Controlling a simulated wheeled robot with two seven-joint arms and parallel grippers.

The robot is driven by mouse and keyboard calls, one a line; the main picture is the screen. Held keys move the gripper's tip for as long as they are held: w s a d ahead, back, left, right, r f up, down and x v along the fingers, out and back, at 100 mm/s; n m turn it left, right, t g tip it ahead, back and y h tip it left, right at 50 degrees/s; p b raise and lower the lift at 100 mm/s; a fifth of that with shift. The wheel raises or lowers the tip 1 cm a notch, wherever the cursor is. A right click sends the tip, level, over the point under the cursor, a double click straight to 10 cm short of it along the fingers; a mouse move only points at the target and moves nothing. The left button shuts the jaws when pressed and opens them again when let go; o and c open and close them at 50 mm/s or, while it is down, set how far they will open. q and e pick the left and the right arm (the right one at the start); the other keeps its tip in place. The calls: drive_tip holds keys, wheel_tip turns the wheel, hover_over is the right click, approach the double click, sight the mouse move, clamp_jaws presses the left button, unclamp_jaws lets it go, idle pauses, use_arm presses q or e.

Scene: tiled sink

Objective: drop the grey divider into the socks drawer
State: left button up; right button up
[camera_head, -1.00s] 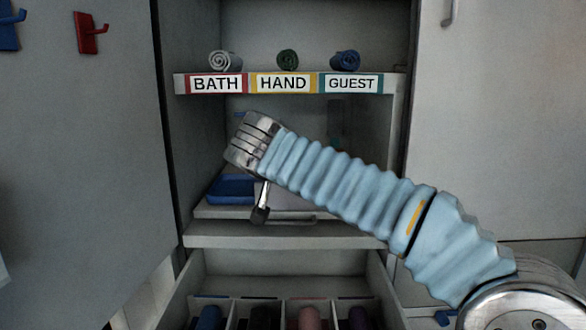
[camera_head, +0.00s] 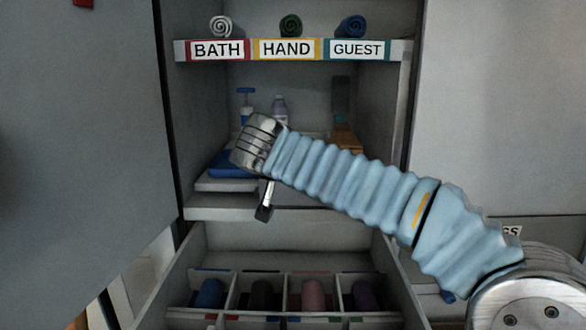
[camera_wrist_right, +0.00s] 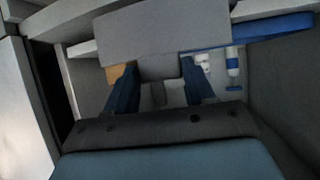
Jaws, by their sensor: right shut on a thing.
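My right gripper (camera_head: 264,208) hangs in front of the middle shelf, above the open drawer; the arm hides most of it in the head view. In the right wrist view the blue fingers (camera_wrist_right: 158,67) are shut on a flat grey panel, the grey divider (camera_wrist_right: 150,35). I cannot make the divider out in the head view. The open drawer (camera_head: 172,280) at the bottom holds rolled dark blue, black, pink and purple items in side-by-side compartments split by pale walls. Its label is not readable. My left gripper is not in view.
Above is a shelf labelled BATH, HAND, GUEST (camera_head: 288,49) with rolled towels. The middle shelf holds a blue tray (camera_head: 230,165), a bottle (camera_head: 279,108) and a brown block (camera_head: 343,138). A grey door (camera_head: 80,170) stands at the left. The drawer's back part looks empty.

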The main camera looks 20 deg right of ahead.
drive_tip(key=o, duration=1.4)
drive_tip(key=v, duration=1.4)
